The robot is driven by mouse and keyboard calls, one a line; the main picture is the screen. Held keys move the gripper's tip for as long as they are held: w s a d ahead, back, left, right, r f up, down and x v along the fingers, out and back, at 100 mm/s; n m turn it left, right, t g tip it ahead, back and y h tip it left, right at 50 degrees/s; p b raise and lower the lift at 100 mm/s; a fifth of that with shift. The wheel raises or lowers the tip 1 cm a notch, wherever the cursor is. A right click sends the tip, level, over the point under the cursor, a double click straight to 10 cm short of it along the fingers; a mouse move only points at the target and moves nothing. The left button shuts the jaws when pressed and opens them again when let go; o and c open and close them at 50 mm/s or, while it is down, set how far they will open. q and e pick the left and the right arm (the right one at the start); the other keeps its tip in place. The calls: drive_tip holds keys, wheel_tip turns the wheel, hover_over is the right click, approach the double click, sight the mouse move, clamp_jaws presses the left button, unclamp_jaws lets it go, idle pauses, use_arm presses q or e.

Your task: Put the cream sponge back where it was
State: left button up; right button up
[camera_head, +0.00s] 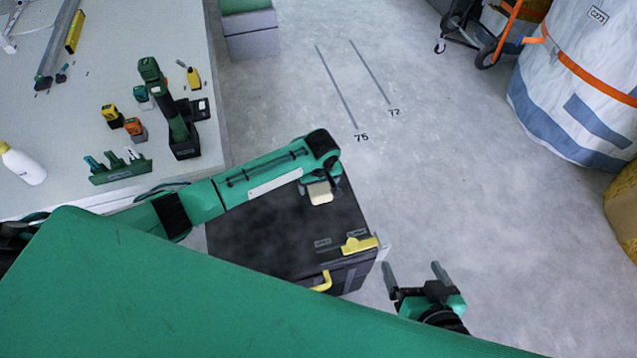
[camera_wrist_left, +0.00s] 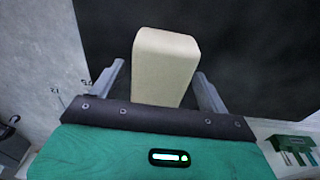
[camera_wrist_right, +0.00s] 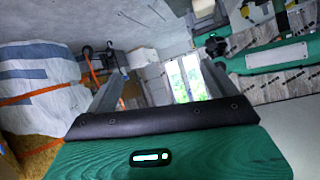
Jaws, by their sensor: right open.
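The cream sponge (camera_head: 320,192) is over the far right part of the dark box top (camera_head: 265,240). In the left wrist view the cream sponge (camera_wrist_left: 165,65) stands out between the two grey fingers of my left gripper (camera_wrist_left: 160,70). A narrow gap shows beside its left face; whether the fingers press on it is unclear. Whether the sponge touches the box top is also unclear. My left gripper (camera_head: 319,188) points down there, partly hidden by its wrist. My right gripper (camera_head: 418,277) is open and empty, right of the box above the floor.
The box has a yellow latch (camera_head: 358,246) and a yellow handle (camera_head: 322,282). A workbench (camera_head: 60,120) at left bears tools, several small blocks and a white bottle (camera_head: 22,165). A big white bag (camera_head: 580,90) stands far right. Floor between is clear.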

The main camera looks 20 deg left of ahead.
sight(320, 187)
use_arm(q)
drive_tip(key=shift+r, duration=0.4)
wheel_tip(320, 187, up, 10)
drive_tip(key=s+p, duration=0.1)
drive_tip(key=p, duration=0.2)
drive_tip(key=s+d+f+m+t+h, duration=0.1)
drive_tip(key=s+d+m+h, duration=0.1)
drive_tip(key=s+d+m, duration=0.3)
drive_tip(key=s+d+t+h, duration=0.1)
drive_tip(key=s+d+h, duration=0.15)
drive_tip(key=s, duration=0.55)
drive_tip(key=s+a+r+m+t+y, duration=0.1)
drive_tip(key=s+a+r+m+t, duration=0.2)
drive_tip(key=s+a, duration=0.4)
drive_tip(key=s+r+m, duration=0.1)
drive_tip(key=s+r, duration=0.1)
drive_tip(key=s, duration=0.3)
drive_tip(key=shift+a+r+t, duration=0.2)
drive_tip(key=shift+a+t, duration=0.2)
use_arm(e)
drive_tip(key=s+d+g+h, duration=0.2)
drive_tip(key=d+g, duration=0.2)
drive_tip(key=d, duration=0.2)
drive_tip(key=shift+s+h, duration=0.25)
drive_tip(key=shift+h, duration=0.05)
drive_tip(key=shift+s+d+f, duration=0.1)
drive_tip(key=shift+s+d, duration=0.05)
